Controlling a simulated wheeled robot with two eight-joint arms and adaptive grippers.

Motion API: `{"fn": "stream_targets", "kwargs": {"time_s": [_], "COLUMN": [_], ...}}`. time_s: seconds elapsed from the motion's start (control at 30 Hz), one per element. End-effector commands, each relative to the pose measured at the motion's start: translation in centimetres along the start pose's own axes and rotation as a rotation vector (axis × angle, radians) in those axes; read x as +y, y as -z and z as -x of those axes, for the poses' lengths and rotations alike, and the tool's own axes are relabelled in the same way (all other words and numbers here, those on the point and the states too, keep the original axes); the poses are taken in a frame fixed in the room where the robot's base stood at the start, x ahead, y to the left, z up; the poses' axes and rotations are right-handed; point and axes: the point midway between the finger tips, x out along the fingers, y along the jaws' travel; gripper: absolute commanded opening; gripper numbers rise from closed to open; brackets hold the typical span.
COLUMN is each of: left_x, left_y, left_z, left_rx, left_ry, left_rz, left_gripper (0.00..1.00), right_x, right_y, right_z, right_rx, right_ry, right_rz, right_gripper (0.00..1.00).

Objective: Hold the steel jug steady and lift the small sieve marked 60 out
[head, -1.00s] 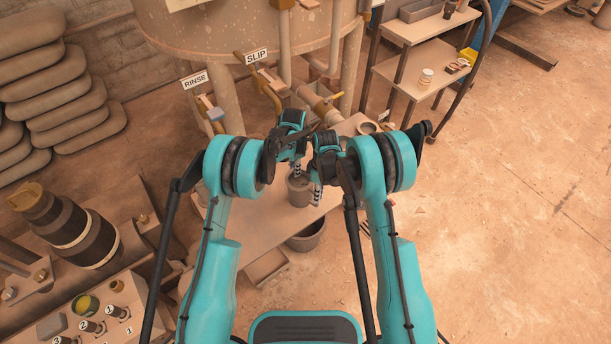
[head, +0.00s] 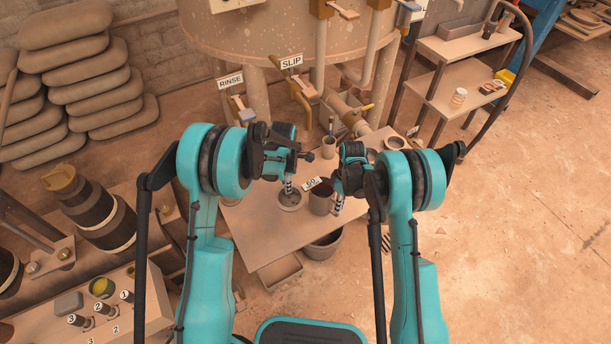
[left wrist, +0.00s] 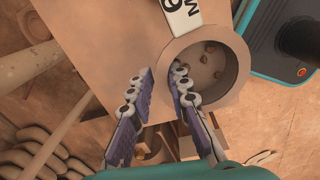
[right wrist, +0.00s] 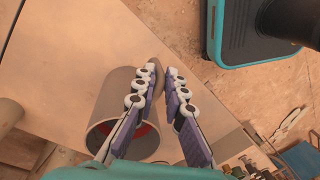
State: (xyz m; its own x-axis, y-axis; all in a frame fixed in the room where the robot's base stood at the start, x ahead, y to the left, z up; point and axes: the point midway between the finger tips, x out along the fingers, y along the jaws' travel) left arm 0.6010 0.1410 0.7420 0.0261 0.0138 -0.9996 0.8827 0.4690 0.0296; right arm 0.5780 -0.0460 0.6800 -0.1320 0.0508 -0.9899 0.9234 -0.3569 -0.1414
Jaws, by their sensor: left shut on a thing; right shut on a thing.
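The small sieve (head: 290,203) is a round, grey-brown cup with a white tag reading 60 (head: 311,184). My left gripper (head: 288,186) is shut on its rim. In the left wrist view the sieve (left wrist: 208,62) has a few brown lumps inside. It is left of the steel jug and clear of its mouth; I cannot tell how high above the table it is. The steel jug (head: 321,203) is upright on the table. My right gripper (head: 338,206) is shut on its right side. In the right wrist view the jug (right wrist: 112,115) shows dark red inside.
The table (head: 262,240) has bare room at its front left. A pot with a brush (head: 329,147) stands behind. A bucket (head: 325,247) and a tray (head: 282,272) are below the front edge. Levers labelled RINSE (head: 230,80) and SLIP (head: 291,62) project from the tank behind.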

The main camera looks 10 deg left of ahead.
Motion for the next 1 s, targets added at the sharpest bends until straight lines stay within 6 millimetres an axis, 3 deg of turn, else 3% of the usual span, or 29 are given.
{"fn": "stream_targets", "kwargs": {"time_s": [0.1, 0.23, 0.63, 0.73, 1.0], "left_x": [-0.4, -0.6, -0.7, -0.7, -0.7], "left_y": [2.6, 4.2, 5.2, 5.2, 5.1], "left_z": [0.0, 0.0, 0.0, 0.0, 0.0], "left_rx": [0.0, 0.0, 0.0, 0.0, 0.0], "left_ry": [0.0, 0.0, 0.0, 0.0, 0.0], "left_rz": [0.002, 0.001, 0.0, 0.0, -0.001], "left_gripper": [0.0, 0.0, 0.0, 0.0, 0.0], "right_x": [0.0, 0.0, 0.0, 0.0, 0.0], "right_y": [0.0, 0.0, 0.0, 0.0, 0.0], "right_z": [0.0, 0.0, 0.0, 0.0, 0.0], "right_rx": [0.0, 0.0, 0.0, 0.0, 0.0], "right_ry": [0.0, 0.0, 0.0, 0.0, 0.0], "right_rz": [0.0, 0.0, 0.0, 0.0, 0.0], "right_gripper": [0.0, 0.0, 0.0, 0.32, 0.35]}}
